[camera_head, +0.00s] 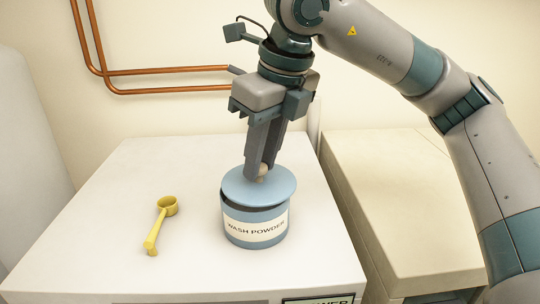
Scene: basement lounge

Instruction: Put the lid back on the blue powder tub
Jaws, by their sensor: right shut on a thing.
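The blue powder tub (256,241) stands upright on the white machine top, with a cream label reading "WASH POWDER". Its round blue lid (245,188) is at the tub's mouth, covering most of it. A dark gap shows between the lid and the tub's rim, widest at the left, so the lid does not look flush. I cannot tell whether the lid touches the rim. My right gripper (261,172) points down from above and is shut on the lid's small pale knob (261,179). My left gripper is not in view.
A yellow scoop (158,225) lies on the white machine top (100,250), left of the tub. A beige cabinet (400,200) stands to the right, beyond a narrow gap. Copper pipes (165,71) run along the wall behind. The machine top is otherwise clear.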

